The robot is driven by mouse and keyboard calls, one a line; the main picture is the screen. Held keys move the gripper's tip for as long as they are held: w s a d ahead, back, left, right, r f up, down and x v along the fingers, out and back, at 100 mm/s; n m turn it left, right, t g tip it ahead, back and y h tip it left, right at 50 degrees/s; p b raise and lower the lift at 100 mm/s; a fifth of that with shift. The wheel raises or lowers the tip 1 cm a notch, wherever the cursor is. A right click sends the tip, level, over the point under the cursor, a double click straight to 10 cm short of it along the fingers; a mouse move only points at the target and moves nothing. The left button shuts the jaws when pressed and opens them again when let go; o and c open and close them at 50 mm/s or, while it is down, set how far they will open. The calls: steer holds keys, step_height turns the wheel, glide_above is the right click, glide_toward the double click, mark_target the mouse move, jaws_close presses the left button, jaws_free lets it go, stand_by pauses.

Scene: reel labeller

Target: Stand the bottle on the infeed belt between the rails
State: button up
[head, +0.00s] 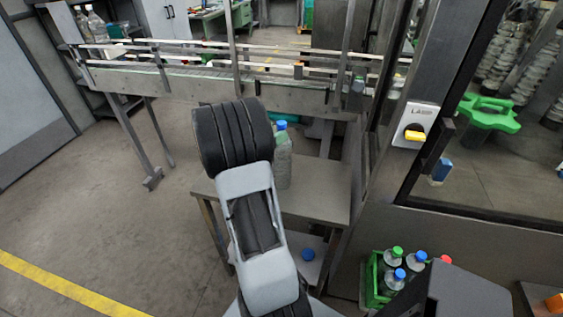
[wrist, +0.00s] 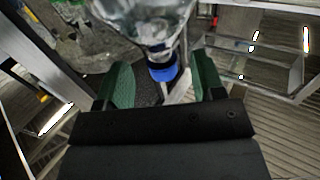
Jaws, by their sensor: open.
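A clear bottle with a blue cap (head: 283,158) stands upright on a small grey side table (head: 325,203), partly hidden by my arm. In the wrist view the bottle (wrist: 150,25) shows large, with its blue cap (wrist: 163,72) between the fingers. My gripper (wrist: 163,76) is open, with a green finger on each side of the cap and visible gaps. My arm hides the gripper in the head view. The infeed belt (head: 190,84) runs across behind the table, higher than its top, with pale rails (head: 180,45) along it.
A green crate (head: 370,288) with several capped bottles stands at lower right. Uprights (head: 232,50) cross the belt. Bottles (head: 96,25) stand at far left. Floor at left is clear.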

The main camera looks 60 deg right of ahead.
steer(key=shift+p+x, duration=0.9)
steer(key=shift+x, duration=1.65)
steer(key=shift+r, duration=0.1)
steer(key=shift+c, duration=0.3)
jaws_close()
steer(key=shift+r, duration=0.1)
